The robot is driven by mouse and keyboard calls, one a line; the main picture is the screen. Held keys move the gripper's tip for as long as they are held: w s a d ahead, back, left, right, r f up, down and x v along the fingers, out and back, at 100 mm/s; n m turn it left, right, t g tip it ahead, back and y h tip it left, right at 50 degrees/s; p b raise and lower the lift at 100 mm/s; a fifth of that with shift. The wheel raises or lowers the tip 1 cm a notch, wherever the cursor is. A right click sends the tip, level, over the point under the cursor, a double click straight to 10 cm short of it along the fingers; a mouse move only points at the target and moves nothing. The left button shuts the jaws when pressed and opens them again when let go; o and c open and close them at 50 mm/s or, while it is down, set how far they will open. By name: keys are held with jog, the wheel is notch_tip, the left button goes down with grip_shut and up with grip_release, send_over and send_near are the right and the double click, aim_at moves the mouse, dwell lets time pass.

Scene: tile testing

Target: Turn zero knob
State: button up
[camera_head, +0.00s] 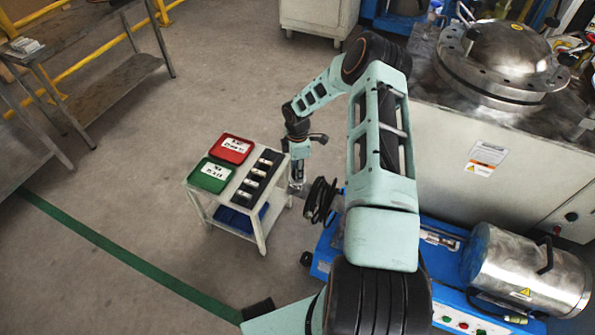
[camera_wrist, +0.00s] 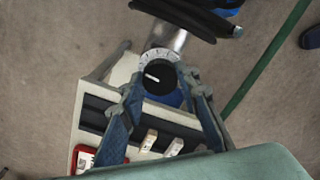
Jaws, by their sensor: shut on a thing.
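The zero knob (camera_wrist: 160,77) is a round black dial with a white pointer mark, set in a pale ring with scale marks. It shows in the wrist view between the two fingers of my gripper (camera_wrist: 163,80), which are shut on it, one finger at its left and one at its right. A silver body (camera_wrist: 172,38) lies just behind the ring. In the head view my gripper (camera_head: 297,178) is low at the right edge of the white cart. The knob cannot be made out there.
The white cart (camera_head: 262,228) carries a red tray (camera_head: 234,142), a green tray (camera_head: 204,184) and a black holder (camera_head: 265,160) with several small pieces. A blue bin (camera_head: 240,220) is on its lower shelf. Black coiled loops (camera_head: 320,200) stand close to my gripper. Open floor lies left.

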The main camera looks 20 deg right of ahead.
jog(key=m+b, duration=0.1)
jog(key=m, duration=0.5)
jog(key=shift+f+b, duration=0.1)
jog(key=shift+b, duration=0.3)
jog(key=m+b, duration=0.1)
jog(key=m, duration=0.5)
jog(key=shift+m, duration=0.3)
jog(key=o, duration=1.2)
jog(key=shift+c, duration=0.2)
notch_tip(320, 180, up, 12)
